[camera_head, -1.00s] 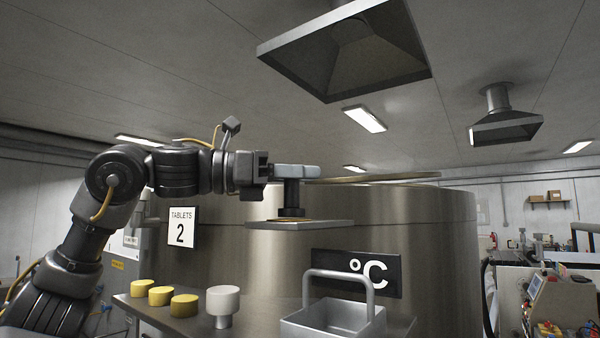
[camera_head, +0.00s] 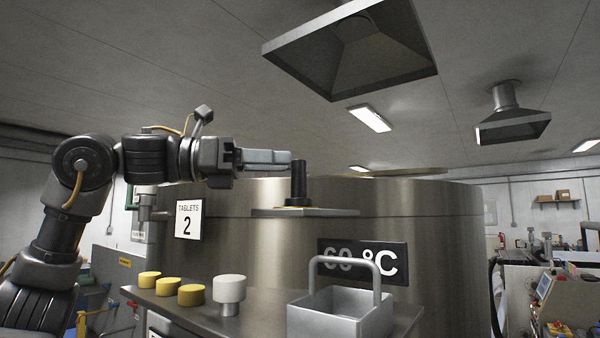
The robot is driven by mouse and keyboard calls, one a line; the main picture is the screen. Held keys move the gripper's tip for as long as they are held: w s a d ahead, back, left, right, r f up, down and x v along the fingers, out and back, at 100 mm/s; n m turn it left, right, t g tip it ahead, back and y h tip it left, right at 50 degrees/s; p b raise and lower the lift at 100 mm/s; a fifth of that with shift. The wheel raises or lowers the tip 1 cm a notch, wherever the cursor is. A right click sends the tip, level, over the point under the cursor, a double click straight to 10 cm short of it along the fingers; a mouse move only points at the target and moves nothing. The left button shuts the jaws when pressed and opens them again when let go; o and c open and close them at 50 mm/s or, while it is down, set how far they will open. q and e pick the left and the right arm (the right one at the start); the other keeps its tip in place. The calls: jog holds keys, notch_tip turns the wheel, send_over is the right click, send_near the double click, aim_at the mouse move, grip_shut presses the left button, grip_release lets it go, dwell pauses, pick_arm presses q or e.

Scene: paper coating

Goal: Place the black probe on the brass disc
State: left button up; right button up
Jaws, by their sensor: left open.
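The black probe (camera_head: 299,184) stands upright on a flat grey plate (camera_head: 336,213) that juts out in front of the large steel drum. A thin tan edge, likely the brass disc (camera_head: 318,208), shows just under the probe's base; seen almost edge-on, its face is hidden. I cannot tell how well the probe is centred on it. My left gripper (camera_head: 287,160) is open, with its pale fingers level and their tips just left of the probe's upper part. Whether they touch it cannot be seen. My right gripper is not in view.
The steel drum (camera_head: 440,225) fills the middle. Below, a steel shelf (camera_head: 262,314) holds several yellow pieces (camera_head: 191,294), a white-topped knob (camera_head: 229,289) and a handled metal box (camera_head: 340,320). A hood (camera_head: 350,50) hangs above. Air left of the plate is open.

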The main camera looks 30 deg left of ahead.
pick_arm(q)
jog(key=v, duration=0.6)
jog(key=shift+a+b, duration=0.15)
jog(key=shift+b, duration=0.3)
jog(key=shift+s, duration=0.1)
